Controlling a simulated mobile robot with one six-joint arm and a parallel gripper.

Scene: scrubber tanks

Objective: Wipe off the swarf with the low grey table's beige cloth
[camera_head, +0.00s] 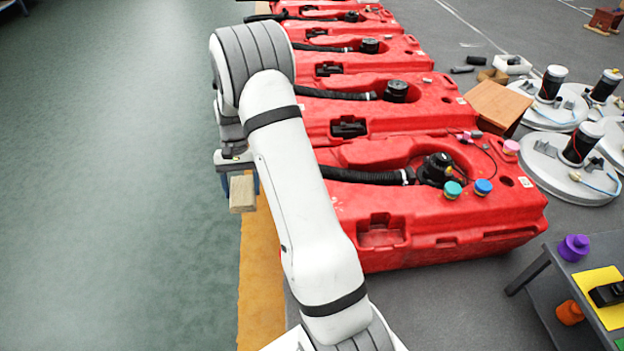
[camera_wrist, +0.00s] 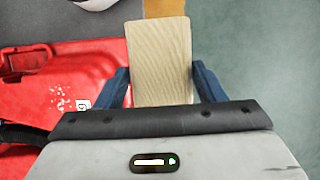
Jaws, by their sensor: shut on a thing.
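My gripper (camera_head: 240,180) is shut on the beige cloth (camera_head: 242,194), a folded, block-like piece. In the wrist view the ribbed cloth (camera_wrist: 160,50) sits between my gripper's blue fingers (camera_wrist: 162,85). Pale specks of swarf (camera_wrist: 67,100) lie on a red tank (camera_wrist: 40,85) at the left of the wrist view, beside a small white label. The cloth is apart from the specks. The low grey table (camera_head: 545,262) stands at the lower right of the head view.
Red tanks (camera_head: 440,215) stand in a row to the right of my arm, with black hoses and coloured caps on the nearest. The table bears a purple knob (camera_head: 574,247) and a yellow mat (camera_head: 598,285). Round white discs (camera_head: 540,165) lie behind. Green floor (camera_head: 110,180) at left is clear.

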